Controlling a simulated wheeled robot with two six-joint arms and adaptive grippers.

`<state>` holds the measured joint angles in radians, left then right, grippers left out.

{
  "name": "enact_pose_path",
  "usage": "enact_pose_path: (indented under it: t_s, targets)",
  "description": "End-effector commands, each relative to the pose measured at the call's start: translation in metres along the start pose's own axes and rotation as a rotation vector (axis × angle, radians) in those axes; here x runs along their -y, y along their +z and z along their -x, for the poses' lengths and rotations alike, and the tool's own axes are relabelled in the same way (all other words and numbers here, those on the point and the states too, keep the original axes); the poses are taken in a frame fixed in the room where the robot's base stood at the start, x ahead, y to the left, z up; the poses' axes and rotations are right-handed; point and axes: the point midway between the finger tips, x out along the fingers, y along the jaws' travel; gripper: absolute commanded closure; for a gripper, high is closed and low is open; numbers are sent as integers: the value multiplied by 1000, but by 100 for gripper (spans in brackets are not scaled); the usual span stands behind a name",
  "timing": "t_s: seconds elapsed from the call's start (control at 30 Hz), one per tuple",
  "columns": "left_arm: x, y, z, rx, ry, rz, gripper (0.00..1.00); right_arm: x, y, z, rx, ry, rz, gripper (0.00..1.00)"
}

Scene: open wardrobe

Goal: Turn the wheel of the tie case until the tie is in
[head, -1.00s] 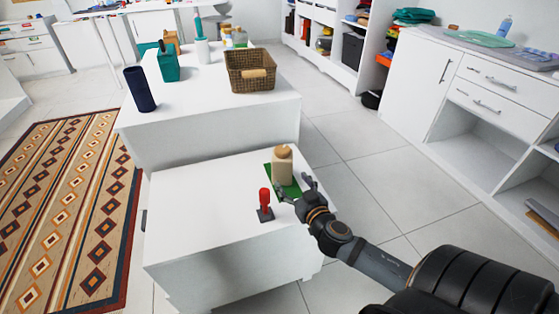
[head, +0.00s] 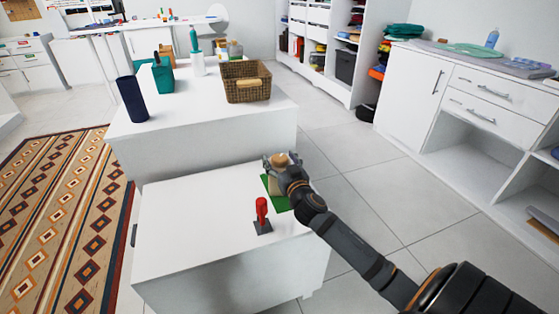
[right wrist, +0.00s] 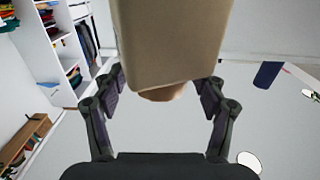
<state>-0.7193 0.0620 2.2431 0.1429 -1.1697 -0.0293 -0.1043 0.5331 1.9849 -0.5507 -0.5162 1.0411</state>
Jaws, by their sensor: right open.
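The tie case, a beige block with a round wooden wheel (head: 280,159) on top, stands on the low white cabinet in the head view. My right gripper (head: 281,161) is open, its fingers on either side of the wheel, and hides much of the case. In the right wrist view the beige case (right wrist: 168,40) appears upside down, and the brown wheel (right wrist: 163,93) sits between the open fingers; contact cannot be told. A flat green piece (head: 276,201) lies under the case. I cannot make out a separate tie. My left gripper is not in view.
A red-handled item (head: 262,211) on a dark base stands in front of the case. Behind, a higher white surface (head: 190,125) holds a wicker basket (head: 246,95), a dark blue cylinder (head: 132,99) and a teal container (head: 164,78). The low cabinet top (head: 195,225) is clear at left.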

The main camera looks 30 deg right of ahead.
Motion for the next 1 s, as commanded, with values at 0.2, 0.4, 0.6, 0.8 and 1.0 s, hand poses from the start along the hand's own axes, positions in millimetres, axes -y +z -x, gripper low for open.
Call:
enact_pose_path:
  t_s: [0.2, 0.4, 0.6, 0.8, 1.0]
  targets:
    - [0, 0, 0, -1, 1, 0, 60, 0, 0, -4, 0, 0, 1, 28]
    - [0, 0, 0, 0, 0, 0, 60, 0, 0, -4, 0, 0, 1, 43]
    - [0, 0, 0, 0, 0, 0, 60, 0, 0, -4, 1, 0, 1, 70]
    - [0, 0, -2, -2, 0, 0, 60, 1, 1, -4, 0, 12, -3, 84]
    - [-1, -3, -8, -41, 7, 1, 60, 0, 1, -4, -1, 92, -4, 84]
